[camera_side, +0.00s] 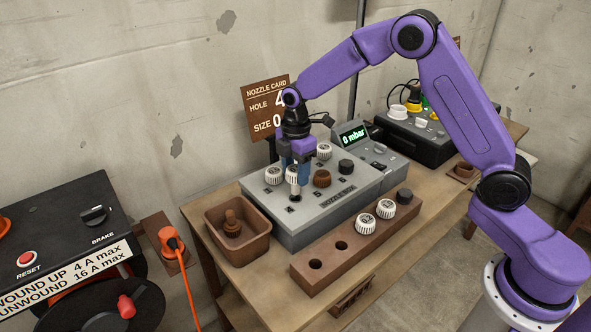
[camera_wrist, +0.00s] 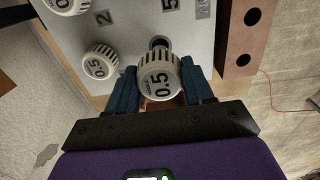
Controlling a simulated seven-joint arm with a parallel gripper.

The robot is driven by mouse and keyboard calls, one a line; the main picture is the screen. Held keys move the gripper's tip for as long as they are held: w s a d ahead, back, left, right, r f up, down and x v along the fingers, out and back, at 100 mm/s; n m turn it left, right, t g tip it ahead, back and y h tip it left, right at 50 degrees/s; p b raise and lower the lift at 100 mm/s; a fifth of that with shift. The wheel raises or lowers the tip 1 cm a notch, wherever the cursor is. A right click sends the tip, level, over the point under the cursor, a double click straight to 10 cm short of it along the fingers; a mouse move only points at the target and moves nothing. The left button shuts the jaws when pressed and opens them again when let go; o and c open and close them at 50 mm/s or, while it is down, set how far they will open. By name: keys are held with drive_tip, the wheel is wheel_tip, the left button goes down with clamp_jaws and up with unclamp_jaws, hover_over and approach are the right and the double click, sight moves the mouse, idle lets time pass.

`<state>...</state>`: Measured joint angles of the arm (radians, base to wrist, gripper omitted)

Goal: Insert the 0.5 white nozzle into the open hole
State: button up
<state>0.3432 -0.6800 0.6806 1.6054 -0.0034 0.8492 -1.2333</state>
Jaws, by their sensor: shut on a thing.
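My gripper (camera_side: 292,168) is shut on a white nozzle (camera_side: 292,174) with a ribbed rim; the wrist view shows 0.5 on its cap (camera_wrist: 160,84). The fingers (camera_wrist: 160,76) grip it from both sides. It is upright above the front of the grey nozzle block (camera_side: 339,205), its cap raised clear of the top. A metal stem (camera_side: 295,190) shows below the cap, with its dark lower end at or just above the surface.
White nozzles (camera_side: 273,175) (camera_side: 323,151), a brown one (camera_side: 322,179) and a black one (camera_side: 345,166) sit close by on the block. A brown rack (camera_side: 330,270) in front holds two white nozzles and a black one. A bin (camera_side: 217,240) stands left. A card (camera_side: 262,100) reads hole 4.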

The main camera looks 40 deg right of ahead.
sight(296, 192)
drive_tip(key=shift+f, duration=2.6)
idle(1.9)
drive_tip(key=o, duration=1.6)
drive_tip(key=shift+r, duration=0.1)
drive_tip(key=shift+r, duration=3.7)
